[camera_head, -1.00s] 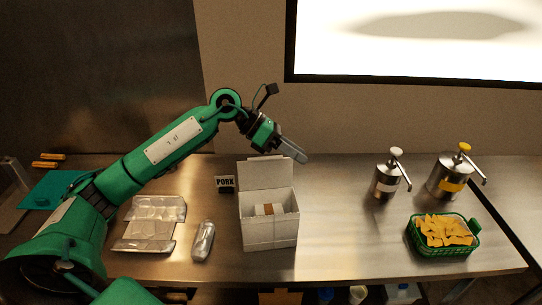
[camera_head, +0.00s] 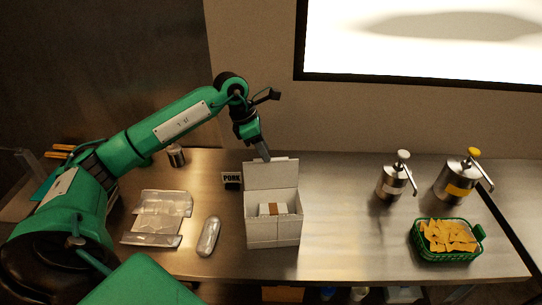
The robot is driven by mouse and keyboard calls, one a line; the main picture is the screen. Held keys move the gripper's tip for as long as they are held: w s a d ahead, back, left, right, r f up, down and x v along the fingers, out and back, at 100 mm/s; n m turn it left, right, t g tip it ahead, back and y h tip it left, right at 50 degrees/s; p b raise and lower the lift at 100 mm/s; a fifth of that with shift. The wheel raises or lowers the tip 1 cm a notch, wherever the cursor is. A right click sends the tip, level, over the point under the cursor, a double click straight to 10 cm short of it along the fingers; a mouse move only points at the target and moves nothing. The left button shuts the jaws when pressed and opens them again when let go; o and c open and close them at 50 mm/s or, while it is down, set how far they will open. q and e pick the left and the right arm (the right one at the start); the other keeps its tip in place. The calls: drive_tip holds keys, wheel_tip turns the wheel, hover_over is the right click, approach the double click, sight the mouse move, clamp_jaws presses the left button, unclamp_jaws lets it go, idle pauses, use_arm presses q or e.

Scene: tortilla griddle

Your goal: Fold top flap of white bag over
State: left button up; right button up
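The white bag (camera_head: 273,232) looks like an upright white box on the steel counter, open at the top. Its top flap (camera_head: 271,173) stands up at the back. Inside it, a pale item with a brown band (camera_head: 270,209) shows. My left gripper (camera_head: 264,153) points down at the flap's top edge, at or just behind it. Whether it touches the flap cannot be told. Its fingers look close together, seen edge-on, so their opening is unclear. My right gripper is not in view.
A foil-wrapped roll (camera_head: 208,237) and clear plastic packs (camera_head: 158,217) lie left of the bag. A PORK sign (camera_head: 232,178) stands behind. Two pump dispensers (camera_head: 394,180) (camera_head: 459,178) and a green basket of chips (camera_head: 447,239) are at right. The counter between is clear.

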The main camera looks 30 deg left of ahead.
sight(271, 162)
use_arm(q)
drive_tip(key=p+x, duration=0.1)
drive_tip(key=x, duration=0.3)
drive_tip(key=shift+d+p, duration=0.1)
drive_tip(key=shift+p, duration=0.25)
drive_tip(key=shift+w+d+f, duration=0.15)
drive_tip(key=shift+f, duration=0.55)
clamp_jaws()
